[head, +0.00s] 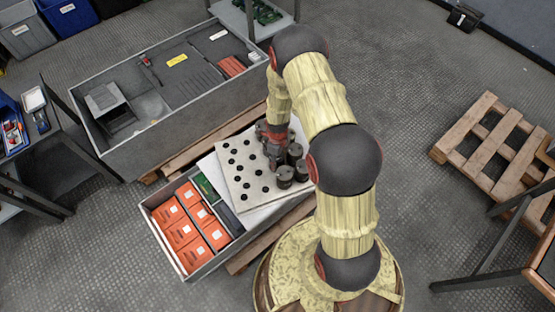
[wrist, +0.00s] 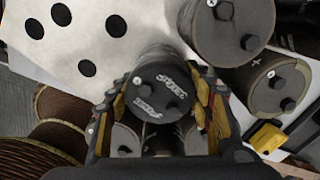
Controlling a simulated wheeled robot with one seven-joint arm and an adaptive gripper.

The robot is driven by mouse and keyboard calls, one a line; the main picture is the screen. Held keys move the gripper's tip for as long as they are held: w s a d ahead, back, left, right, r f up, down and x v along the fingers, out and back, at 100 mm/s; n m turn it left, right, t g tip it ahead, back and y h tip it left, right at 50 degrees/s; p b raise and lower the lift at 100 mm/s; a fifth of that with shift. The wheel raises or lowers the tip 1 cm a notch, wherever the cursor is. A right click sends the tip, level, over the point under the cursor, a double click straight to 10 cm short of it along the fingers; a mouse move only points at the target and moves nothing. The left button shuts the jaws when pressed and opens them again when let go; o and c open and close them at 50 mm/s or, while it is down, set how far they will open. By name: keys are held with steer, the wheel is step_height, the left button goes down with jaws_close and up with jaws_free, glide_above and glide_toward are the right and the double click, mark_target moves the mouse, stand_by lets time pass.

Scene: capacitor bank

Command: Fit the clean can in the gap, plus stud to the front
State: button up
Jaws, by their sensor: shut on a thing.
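My gripper (wrist: 162,98) is shut on a dark grey can (wrist: 160,85) in the wrist view. Its top faces the camera and has two dark studs and upside-down lettering; a small pale mark sits at its left rim. I cannot tell whether its base touches anything. A can with a plus mark and a yellowish crust on its rim (wrist: 276,85) stands to the right. Another can (wrist: 232,28) stands at the upper right. Can tops also show below, partly hidden by my fingers. In the head view my gripper (head: 273,142) is beside several cans (head: 285,177); the gap is not clear.
A white plate with round black holes (head: 238,165) lies left of the cans. A tray of orange boxes (head: 180,232) is in front. A yellow block (wrist: 268,137) is close to the right finger. A pallet (head: 490,145) lies far right.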

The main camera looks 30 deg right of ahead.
steer(key=o, duration=1.7)
steer(key=shift+o, duration=0.2)
step_height(320, 180, up, 12)
